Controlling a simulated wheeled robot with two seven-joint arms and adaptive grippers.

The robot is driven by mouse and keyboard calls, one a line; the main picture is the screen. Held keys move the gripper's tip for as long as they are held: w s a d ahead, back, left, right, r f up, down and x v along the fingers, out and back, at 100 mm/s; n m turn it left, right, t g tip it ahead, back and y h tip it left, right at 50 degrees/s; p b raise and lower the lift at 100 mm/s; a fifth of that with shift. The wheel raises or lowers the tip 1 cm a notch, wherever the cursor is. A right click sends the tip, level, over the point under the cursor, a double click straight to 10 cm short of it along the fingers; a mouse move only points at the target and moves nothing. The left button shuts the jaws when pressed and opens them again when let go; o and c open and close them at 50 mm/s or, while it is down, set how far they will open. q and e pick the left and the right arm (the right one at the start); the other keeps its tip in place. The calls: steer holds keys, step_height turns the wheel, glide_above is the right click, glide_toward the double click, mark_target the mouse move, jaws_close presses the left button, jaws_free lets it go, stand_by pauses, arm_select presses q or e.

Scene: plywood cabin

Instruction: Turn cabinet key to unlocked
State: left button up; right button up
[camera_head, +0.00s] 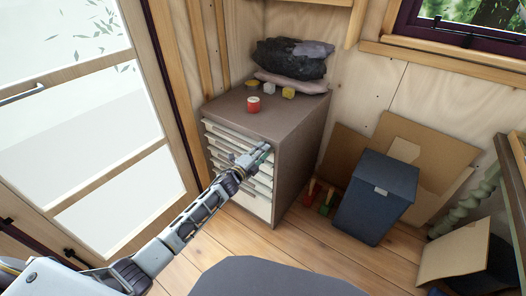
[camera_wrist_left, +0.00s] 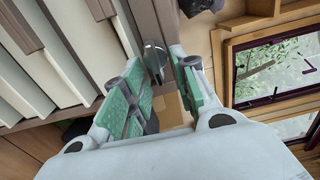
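The cabinet (camera_head: 290,155) is a grey-brown drawer unit with several pale drawers on its front. In the left wrist view its brown front edge (camera_wrist_left: 146,20) and pale drawer fronts (camera_wrist_left: 55,60) are close. A small metal key (camera_wrist_left: 155,60) stands out from that edge. My left gripper (camera_head: 265,154) is at the upper right of the drawer front. In the left wrist view its green-padded fingers (camera_wrist_left: 160,98) are apart, with the key between and just beyond them; I see no clear contact. The key cannot be made out in the head view. My right gripper is not in view.
On the cabinet top are a red tin (camera_head: 254,104), small yellow pieces and a dark bag (camera_head: 290,58). A dark blue bin (camera_head: 375,197) and cardboard (camera_head: 425,150) stand to the right. A glazed door (camera_head: 90,130) is at left. Wooden floor (camera_head: 300,245) shows in front.

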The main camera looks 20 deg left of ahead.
arm_select(q)
steer(key=v, duration=0.7)
stand_by(0.5)
steer(key=shift+s, duration=0.1)
stand_by(0.5)
